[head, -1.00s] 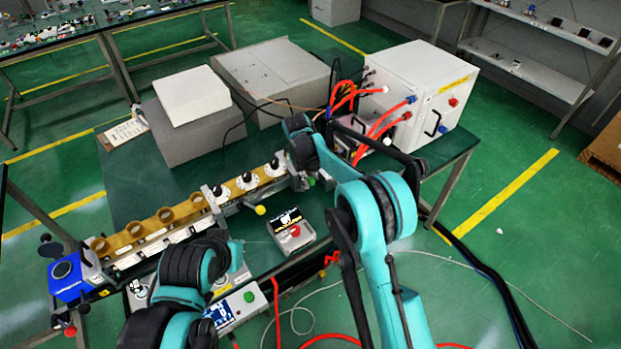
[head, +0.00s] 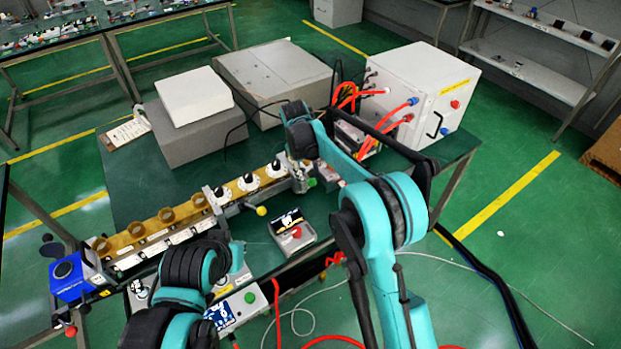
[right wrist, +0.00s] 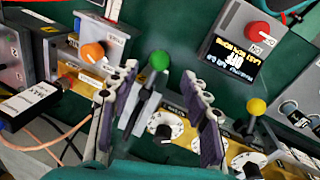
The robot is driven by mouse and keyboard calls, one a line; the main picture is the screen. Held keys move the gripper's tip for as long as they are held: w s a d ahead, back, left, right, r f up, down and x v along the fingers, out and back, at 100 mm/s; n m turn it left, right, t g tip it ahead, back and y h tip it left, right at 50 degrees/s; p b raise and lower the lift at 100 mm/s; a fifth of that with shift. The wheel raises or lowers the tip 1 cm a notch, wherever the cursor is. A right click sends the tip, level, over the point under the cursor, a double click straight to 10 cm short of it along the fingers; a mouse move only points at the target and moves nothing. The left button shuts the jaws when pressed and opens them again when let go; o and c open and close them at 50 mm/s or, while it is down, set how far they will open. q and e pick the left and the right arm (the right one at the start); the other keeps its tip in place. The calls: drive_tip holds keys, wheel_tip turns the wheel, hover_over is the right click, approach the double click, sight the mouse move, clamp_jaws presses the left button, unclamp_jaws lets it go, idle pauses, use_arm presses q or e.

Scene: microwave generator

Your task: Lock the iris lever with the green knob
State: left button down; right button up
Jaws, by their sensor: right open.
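The green knob (right wrist: 159,60) is a round ball on a grey lever (right wrist: 147,103) in the right wrist view. It also shows in the head view (head: 312,182), at the right end of the brass waveguide line. My right gripper (right wrist: 160,110) is open, with one dark-padded finger on each side of the lever. The knob appears between and slightly beyond the fingertips; I see no contact. In the head view my right gripper (head: 300,180) is over that end of the line. My left arm reaches in at the lower left, but its gripper is not visible.
A yellow knob (right wrist: 256,107) and white dials (right wrist: 165,127) are along the line beside the right gripper. An orange knob (right wrist: 93,51) is on the left. A display box with a red knob (right wrist: 259,30) stands nearby. A white cabinet (head: 425,95) with red cables is behind.

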wheel_tip(320, 180, up, 7)
drive_tip(key=s+a, duration=0.1)
idle(0.3)
drive_tip(key=s+d+r+m+t+y+b, duration=0.1)
drive_tip(key=s+d+r+m+t+b, duration=0.4)
drive_tip(key=s+d, duration=1)
drive_tip(key=s+d+f+m, duration=0.2)
drive_tip(key=s+d+f, duration=0.1)
drive_tip(key=s, duration=0.5)
drive_tip(key=s+d+f+m, duration=0.2)
drive_tip(key=s+d+f, duration=0.1)
drive_tip(key=s, duration=0.6)
drive_tip(key=shift+d+t+y+p, duration=0.3)
drive_tip(key=shift+d+p, duration=0.05)
drive_tip(key=shift+d, duration=0.35)
drive_tip(key=shift+s, duration=0.1)
